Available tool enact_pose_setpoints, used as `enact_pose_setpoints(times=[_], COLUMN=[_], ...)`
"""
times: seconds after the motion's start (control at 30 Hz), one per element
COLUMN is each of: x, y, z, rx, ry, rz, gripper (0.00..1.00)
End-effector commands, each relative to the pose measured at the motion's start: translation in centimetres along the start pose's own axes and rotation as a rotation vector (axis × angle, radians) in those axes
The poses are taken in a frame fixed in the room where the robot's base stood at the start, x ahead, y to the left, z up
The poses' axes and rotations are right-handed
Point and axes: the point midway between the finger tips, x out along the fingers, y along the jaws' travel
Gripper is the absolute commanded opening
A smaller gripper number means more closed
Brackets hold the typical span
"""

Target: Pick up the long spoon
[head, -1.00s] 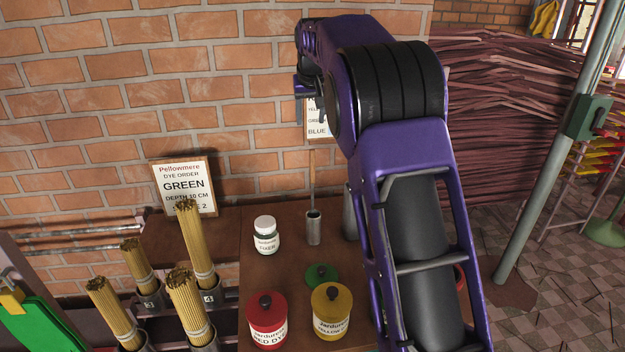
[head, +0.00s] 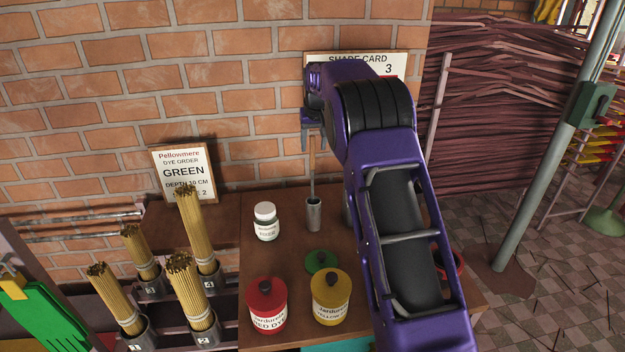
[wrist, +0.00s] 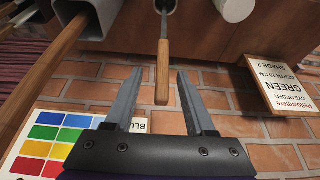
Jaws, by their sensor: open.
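The long spoon (head: 312,168) stands nearly upright in a small metal cup (head: 313,215) on the brown table, its wooden handle up. In the wrist view, the spoon's handle (wrist: 162,88) runs to a thin metal shaft that enters the cup (wrist: 163,4); its lower end is hidden inside. My gripper (head: 312,142) is open at the top of the handle. In the wrist view, my gripper's fingers (wrist: 161,74) stand on either side of the handle end, with a gap visible on both sides.
A white-lidded jar (head: 266,222), a red pot (head: 266,305) and a yellow pot (head: 331,298) stand nearby. A square metal holder (wrist: 88,18) and a thick wooden stick (wrist: 42,75) are close beside my gripper. The brick wall (head: 250,130) is behind.

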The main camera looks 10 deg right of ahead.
Motion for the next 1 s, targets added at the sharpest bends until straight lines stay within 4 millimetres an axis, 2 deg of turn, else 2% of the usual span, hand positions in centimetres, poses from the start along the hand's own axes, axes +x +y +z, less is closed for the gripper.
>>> enact_pose_setpoints(times=[0.3, 0.43, 0.63, 0.93, 1.0], x=[4.4, 5.1, 5.1, 5.0, 5.0], y=[-0.3, -0.3, -0.3, -0.3, -0.3], z=[0.4, 0.3, 0.3, 0.3, 0.3], rx=[-0.001, 0.000, 0.000, 0.000, 0.000], ry=[-0.003, -0.001, -0.001, -0.001, -0.001], rz=[0.000, 0.000, 0.000, 0.000, 0.000], gripper=[0.55, 0.55, 0.55, 0.01, 0.00])
